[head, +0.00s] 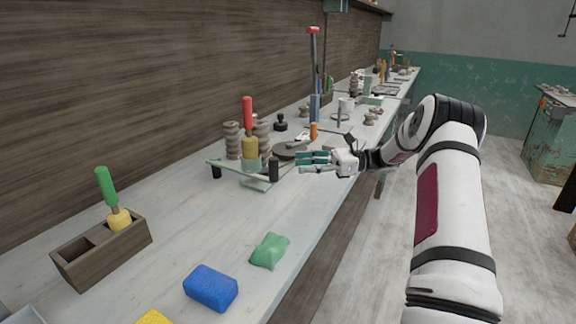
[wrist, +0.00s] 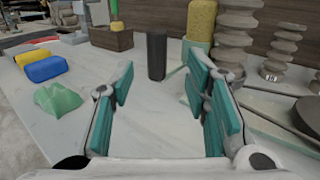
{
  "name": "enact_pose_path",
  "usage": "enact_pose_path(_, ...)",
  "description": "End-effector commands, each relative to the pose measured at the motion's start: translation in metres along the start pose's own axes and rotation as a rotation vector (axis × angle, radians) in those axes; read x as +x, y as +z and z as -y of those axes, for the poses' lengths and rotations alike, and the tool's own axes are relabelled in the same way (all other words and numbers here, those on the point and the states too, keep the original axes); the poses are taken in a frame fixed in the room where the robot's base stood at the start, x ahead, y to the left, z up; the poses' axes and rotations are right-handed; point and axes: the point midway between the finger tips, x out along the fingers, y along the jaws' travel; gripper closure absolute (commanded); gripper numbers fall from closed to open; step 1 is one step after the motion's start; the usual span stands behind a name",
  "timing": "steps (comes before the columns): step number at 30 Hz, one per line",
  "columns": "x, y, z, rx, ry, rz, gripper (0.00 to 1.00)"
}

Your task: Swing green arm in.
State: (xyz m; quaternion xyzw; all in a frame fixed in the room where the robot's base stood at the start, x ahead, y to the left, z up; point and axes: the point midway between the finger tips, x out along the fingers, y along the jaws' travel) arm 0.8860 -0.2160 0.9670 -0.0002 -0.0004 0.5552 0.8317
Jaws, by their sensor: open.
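A pale green flat arm (head: 232,172) stretches low over the bench beside a teal cup. I cannot tell where the arm pivots.
A red-handled tool with a yellow block (head: 249,147) stands in the teal cup (head: 252,165). Clay stacks (head: 232,140) and a dark disc (head: 291,151) are close by. A blue sponge (head: 210,287), green lump (head: 270,250) and wooden box (head: 75,262) sit nearer. Bench between is clear.

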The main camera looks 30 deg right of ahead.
Motion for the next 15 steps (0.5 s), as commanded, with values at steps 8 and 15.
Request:
enact_pose_path(8,-0.03,-0.001,0.0,0.0,-0.001,-0.001,0.57)
enact_pose_path(15,-0.032,0.0,0.0,0.0,0.0,-0.001,0.57)
